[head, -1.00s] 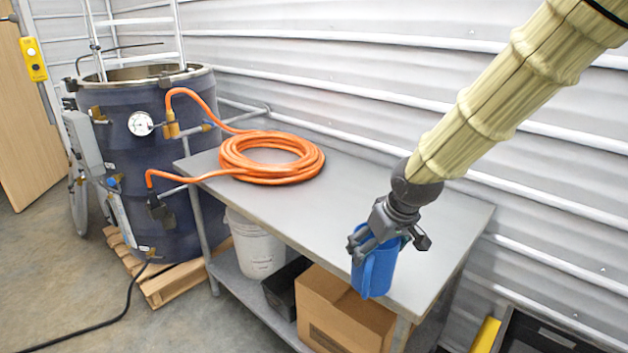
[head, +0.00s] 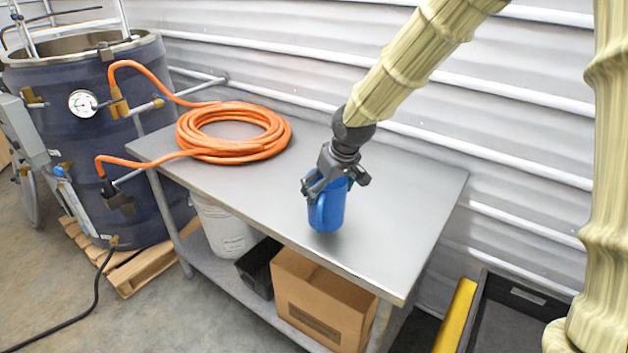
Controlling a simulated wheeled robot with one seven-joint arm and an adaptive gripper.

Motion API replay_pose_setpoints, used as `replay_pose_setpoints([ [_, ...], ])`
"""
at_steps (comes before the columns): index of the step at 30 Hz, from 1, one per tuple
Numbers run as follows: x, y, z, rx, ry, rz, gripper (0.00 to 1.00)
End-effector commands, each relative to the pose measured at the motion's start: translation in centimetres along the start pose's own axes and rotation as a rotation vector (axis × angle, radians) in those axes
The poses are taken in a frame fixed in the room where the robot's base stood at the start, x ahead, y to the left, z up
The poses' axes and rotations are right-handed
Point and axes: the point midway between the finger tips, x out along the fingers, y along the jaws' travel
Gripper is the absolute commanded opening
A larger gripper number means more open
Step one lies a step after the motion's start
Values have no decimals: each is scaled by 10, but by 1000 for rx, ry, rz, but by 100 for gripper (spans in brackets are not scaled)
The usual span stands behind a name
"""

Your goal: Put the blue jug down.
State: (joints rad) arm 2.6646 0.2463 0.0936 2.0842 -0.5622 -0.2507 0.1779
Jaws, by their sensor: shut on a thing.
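The blue jug (head: 327,208) is upright in the head view, over the right half of the metal table (head: 400,205). My gripper (head: 326,183) is shut on the jug near its top, from above. The jug's bottom appears at or just above the tabletop; I cannot tell whether it touches. The gripper hides part of the jug's rim.
A coiled orange hose (head: 235,133) lies on the table's left half and runs to a dark drum (head: 95,130). A cardboard box (head: 318,300), a black bin (head: 259,268) and a white bucket (head: 225,228) stand on the lower shelf. The tabletop right of the jug is clear.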

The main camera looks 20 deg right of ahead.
Motion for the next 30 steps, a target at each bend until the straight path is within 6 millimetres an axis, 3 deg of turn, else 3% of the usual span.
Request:
replay_pose_setpoints([
  [6, 16, 7, -35, 0, 0, -2, 38],
  [12, 28, 10, -56, -3, 0, -1, 38],
  [21, 34, 14, -68, -2, 1, -1, 38],
  [30, 64, 14, -55, -3, -1, 0, 38],
])
